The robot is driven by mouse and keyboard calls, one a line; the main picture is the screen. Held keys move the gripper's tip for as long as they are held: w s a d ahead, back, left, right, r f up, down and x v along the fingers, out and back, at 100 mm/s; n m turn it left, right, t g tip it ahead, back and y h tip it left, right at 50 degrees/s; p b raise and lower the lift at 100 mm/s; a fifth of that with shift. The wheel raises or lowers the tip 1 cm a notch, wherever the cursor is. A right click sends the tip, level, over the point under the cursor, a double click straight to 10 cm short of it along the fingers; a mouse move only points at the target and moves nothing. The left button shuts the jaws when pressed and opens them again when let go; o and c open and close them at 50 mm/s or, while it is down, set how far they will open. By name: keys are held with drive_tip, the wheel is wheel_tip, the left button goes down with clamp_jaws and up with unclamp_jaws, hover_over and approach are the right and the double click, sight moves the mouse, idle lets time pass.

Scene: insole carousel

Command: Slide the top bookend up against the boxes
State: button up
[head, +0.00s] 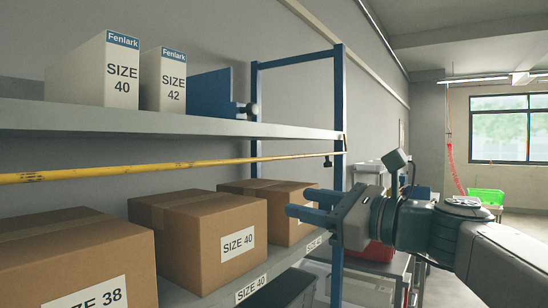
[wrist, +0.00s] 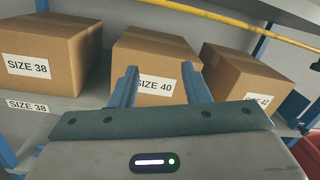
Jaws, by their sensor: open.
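The top bookend (head: 209,93) is a blue plate with a dark knob at its right end, standing on the upper shelf (head: 180,124). It is just right of the white SIZE 42 box (head: 163,80); I cannot tell whether they touch. The white SIZE 40 box (head: 95,72) stands further left. My gripper (head: 297,204) is open and empty, below the upper shelf and in front of the lower shelf's cartons. In the wrist view its two blue fingers (wrist: 158,85) point toward the brown SIZE 40 carton (wrist: 155,62). The bookend is not in the wrist view.
A yellow bar (head: 150,169) runs across the rack between the shelves. Brown SIZE 38 (head: 80,262) and SIZE 40 cartons (head: 195,235) and a third carton (head: 272,205) fill the lower shelf. A blue rack post (head: 339,100) stands at the right end. The upper shelf is clear right of the bookend.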

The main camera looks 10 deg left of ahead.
sight(255, 109)
wheel_tip(255, 109, up, 11)
drive_tip(key=m+y, duration=0.3)
drive_tip(key=y, duration=0.1)
drive_tip(key=shift+t, duration=0.3)
drive_tip(key=p+x, duration=0.5)
drive_tip(key=x, duration=0.8)
drive_tip(key=shift+d+r, duration=0.1)
